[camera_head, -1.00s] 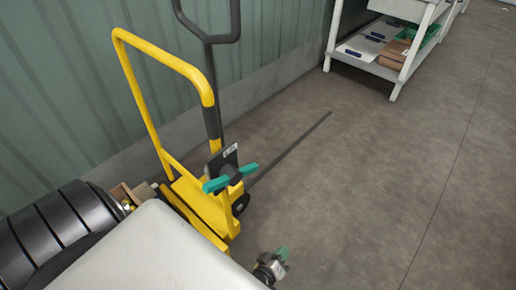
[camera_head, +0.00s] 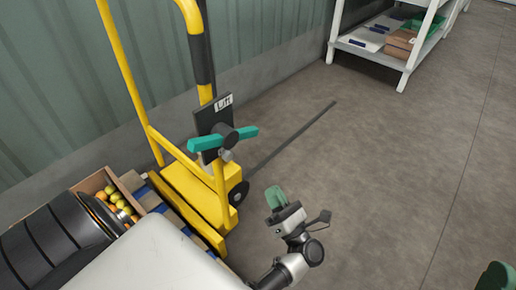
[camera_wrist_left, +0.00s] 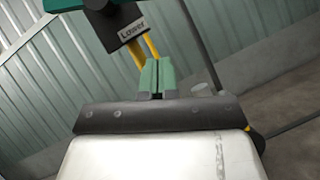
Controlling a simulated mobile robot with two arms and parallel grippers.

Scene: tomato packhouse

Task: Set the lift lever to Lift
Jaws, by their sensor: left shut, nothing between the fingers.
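The lift lever (camera_head: 206,143) is a teal bar on a dark round hub, lying roughly crosswise over a black plate on the yellow pallet truck (camera_head: 195,190). The plate's upper label (camera_head: 223,102) reads Lift. In the left wrist view a teal part of the lever (camera_wrist_left: 68,4) shows at the top edge, above a label (camera_wrist_left: 132,29) reading Lower. My left gripper (camera_head: 275,197), with green fingers, is shut and empty, below and right of the lever, apart from it. Its fingers (camera_wrist_left: 158,76) are together in the wrist view. A green and dark part of my right gripper (camera_head: 497,275) shows at the lower right corner.
A crate of tomatoes (camera_head: 88,184) stands on a blue pallet left of the truck. A white shelf rack (camera_head: 410,60) with boxes stands at the back. A ribbed green wall (camera_head: 60,90) runs behind the truck. The floor on the right is clear.

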